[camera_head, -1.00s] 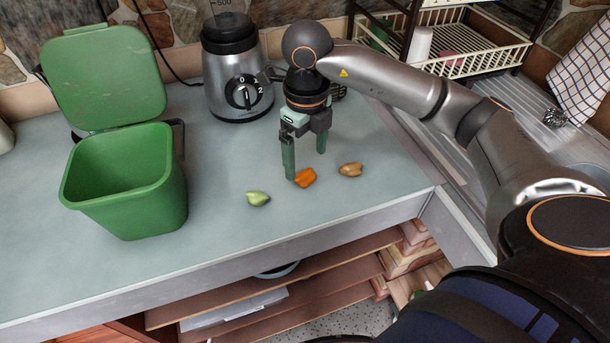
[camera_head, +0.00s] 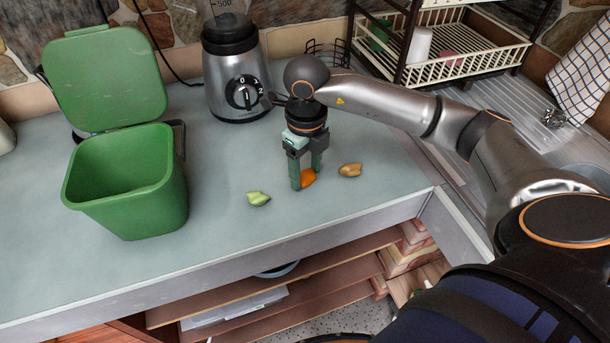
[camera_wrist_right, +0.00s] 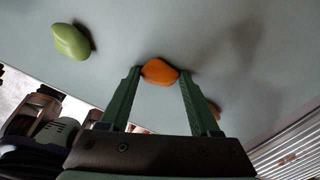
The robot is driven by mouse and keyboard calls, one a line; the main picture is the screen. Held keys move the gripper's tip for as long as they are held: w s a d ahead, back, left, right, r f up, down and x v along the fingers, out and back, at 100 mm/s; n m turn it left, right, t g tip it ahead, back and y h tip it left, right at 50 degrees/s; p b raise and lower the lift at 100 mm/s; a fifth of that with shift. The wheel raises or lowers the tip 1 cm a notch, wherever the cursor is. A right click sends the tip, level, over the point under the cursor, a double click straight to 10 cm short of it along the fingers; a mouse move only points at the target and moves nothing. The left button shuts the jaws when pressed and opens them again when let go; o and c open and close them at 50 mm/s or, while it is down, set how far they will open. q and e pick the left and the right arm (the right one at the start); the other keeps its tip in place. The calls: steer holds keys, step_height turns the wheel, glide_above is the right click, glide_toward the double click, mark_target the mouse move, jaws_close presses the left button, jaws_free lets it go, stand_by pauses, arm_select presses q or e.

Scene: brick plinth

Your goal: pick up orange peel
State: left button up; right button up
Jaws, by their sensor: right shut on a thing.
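The orange peel (camera_head: 308,178) is a small bright orange piece on the grey-blue counter. My right gripper (camera_head: 305,183) points down at it, with its green fingers closed on the peel from both sides. In the right wrist view the orange peel (camera_wrist_right: 159,72) sits between the two fingertips (camera_wrist_right: 160,74). It appears to be at counter level; I cannot tell whether it is lifted. My left gripper is not in view.
A pale green piece (camera_head: 258,199) lies to the left and a brown piece (camera_head: 350,170) close to the right. A green open-lidded bin (camera_head: 130,200) stands at left. A blender (camera_head: 238,80) and a dish rack (camera_head: 450,68) stand behind.

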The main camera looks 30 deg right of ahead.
steer(key=c, duration=0.7)
steer(key=shift+r, duration=0.1)
steer(key=shift+r, duration=0.2)
step_height(320, 180, up, 2)
steer(key=shift+r+b, duration=0.1)
steer(key=shift+b, duration=0.2)
steer(key=s+a+r+p, duration=0.1)
steer(key=s+a+r, duration=0.8)
steer(key=s+r, duration=0.1)
steer(key=shift+a+r, duration=0.1)
steer(key=shift+a, duration=0.3)
